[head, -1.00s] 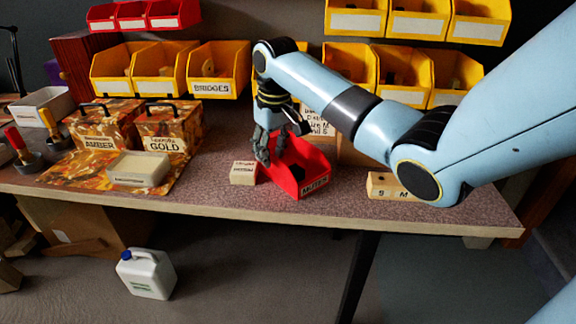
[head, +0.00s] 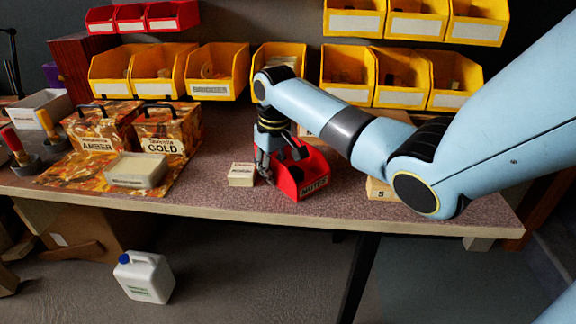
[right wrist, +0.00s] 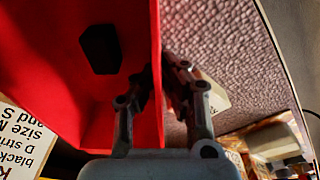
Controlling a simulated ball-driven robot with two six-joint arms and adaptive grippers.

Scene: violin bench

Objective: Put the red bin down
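The red bin (head: 313,172) is near the front edge of the bench, labelled MUTES on its front. It looks level and appears to rest on the bench top, though its underside is hidden. My right gripper (head: 265,165) is at the bin's left side. In the right wrist view, the gripper (right wrist: 158,85) has one finger inside and one outside the red wall (right wrist: 156,40), and appears shut on it. A black piece (right wrist: 100,48) lies in the bin. My left gripper is not in view.
A small labelled box (head: 241,175) stands close left of the bin, and a wooden block (head: 380,190) lies to its right, partly behind my arm. Yellow bins (head: 218,72) line the back. AMBER and GOLD cases (head: 168,130) and a tray (head: 137,170) are at left.

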